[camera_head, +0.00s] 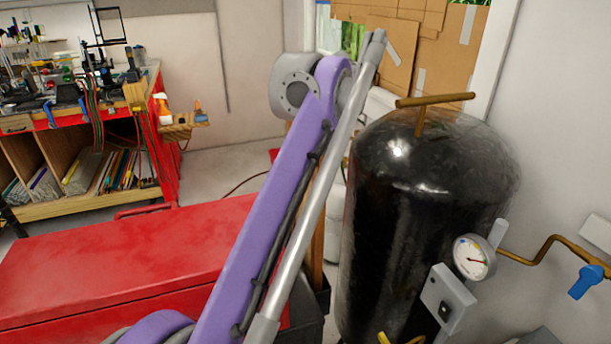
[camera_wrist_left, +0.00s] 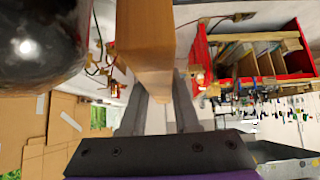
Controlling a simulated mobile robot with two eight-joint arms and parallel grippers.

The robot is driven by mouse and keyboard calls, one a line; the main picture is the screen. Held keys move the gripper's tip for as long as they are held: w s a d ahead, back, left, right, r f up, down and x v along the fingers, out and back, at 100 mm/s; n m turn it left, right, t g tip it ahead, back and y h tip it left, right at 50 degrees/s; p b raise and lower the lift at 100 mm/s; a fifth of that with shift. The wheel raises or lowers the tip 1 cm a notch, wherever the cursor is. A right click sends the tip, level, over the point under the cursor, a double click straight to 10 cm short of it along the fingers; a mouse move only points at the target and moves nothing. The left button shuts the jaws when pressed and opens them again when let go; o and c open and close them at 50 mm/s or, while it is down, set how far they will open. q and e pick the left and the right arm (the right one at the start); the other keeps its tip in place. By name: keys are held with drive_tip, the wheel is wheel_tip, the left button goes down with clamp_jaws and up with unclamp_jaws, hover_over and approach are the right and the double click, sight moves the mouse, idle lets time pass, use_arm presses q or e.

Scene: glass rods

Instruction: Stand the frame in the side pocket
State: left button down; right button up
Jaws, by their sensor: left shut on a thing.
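My left gripper (camera_wrist_left: 158,90) is shut on a light wooden piece in the left wrist view. The wooden piece (camera_wrist_left: 145,38) is a flat bar with straight edges, and it runs off the top of that view. I cannot see its full shape, so I cannot tell for sure that it is the frame. In the head view my purple arm hides the gripper. A narrow wooden strip (camera_head: 318,245) shows upright beside the arm, above a dark open box (camera_head: 309,325), perhaps the side pocket. I cannot tell whether the strip is inside the box or behind it. My right gripper is not in view.
A red chest (camera_head: 110,255) fills the lower left. A large black tank (camera_head: 425,210) with a gauge (camera_head: 473,258) stands close on the right. A cluttered workbench (camera_head: 80,205) is at the back left. Pale floor (camera_head: 225,175) shows between workbench and arm.

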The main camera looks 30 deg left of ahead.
use_arm(q)
drive_tip(key=shift+w+f, duration=0.25)
drive_tip(key=shift+f, duration=0.85)
drive_tip(key=shift+s+f+b, duration=0.1)
drive_tip(key=shift+f+b, duration=0.45)
drive_tip(key=shift+f, duration=1.45)
drive_tip(key=c, duration=0.6)
unclamp_jaws()
drive_tip(key=shift+f, duration=0.1)
drive_tip(key=shift+c, duration=0.2)
drive_tip(key=p+v, duration=0.1)
drive_tip(key=v, duration=1.1)
